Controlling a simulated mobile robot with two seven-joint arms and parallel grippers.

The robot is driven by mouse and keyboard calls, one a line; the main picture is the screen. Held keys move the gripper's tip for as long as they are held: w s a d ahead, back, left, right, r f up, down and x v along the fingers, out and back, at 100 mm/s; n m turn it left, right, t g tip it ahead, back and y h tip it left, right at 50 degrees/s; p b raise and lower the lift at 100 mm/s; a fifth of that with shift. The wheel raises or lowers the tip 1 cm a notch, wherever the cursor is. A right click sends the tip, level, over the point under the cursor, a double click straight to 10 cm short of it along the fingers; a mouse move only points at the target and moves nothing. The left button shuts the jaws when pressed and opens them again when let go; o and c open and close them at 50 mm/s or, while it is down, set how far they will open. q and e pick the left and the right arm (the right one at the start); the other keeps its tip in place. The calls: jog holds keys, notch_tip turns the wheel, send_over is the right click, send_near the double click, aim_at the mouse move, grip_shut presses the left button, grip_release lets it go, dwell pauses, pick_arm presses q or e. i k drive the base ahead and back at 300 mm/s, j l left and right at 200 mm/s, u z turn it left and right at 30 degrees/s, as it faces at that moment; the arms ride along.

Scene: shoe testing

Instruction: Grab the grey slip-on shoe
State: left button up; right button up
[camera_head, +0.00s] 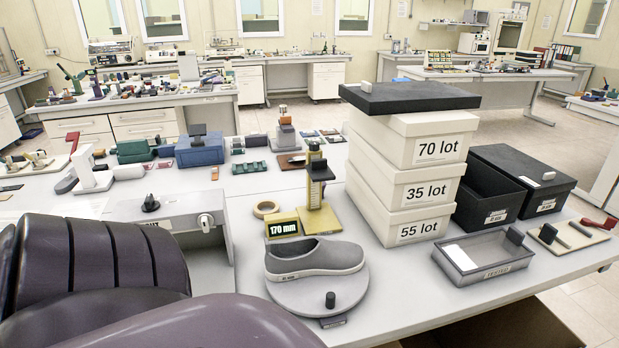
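The grey slip-on shoe (318,258) stands upright, sole down, on a round light-grey plate (345,292) near the front of the white table (395,285). Its white sole faces me, with small unreadable text on the side. Its opening is on the left half and its rounded toe points right. A small dark knob (330,299) stands on the plate in front of the shoe. Neither of my grippers is in view, and nothing touches the shoe except the plate under it.
A yellow gauge (318,205) with a 170 mm display stands right behind the shoe. Stacked white lot boxes (407,180) rise behind right. A grey tray (484,270) and black boxes (497,183) are further right. A grey control box (170,222) is left. Open tabletop lies right of the plate.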

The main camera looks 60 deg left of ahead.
aim_at(285, 261)
jog(key=k+j+u, duration=0.1)
jog(key=k+u, duration=0.2)
jog(key=k, duration=0.25)
jog(key=u, duration=1.4)
jog(key=l+u, duration=0.15)
jog(key=l, duration=0.3)
jog(key=k+l+u, duration=0.1)
jog(key=l, duration=0.4)
jog(key=j+u, duration=0.35)
jog(key=j, duration=1.25)
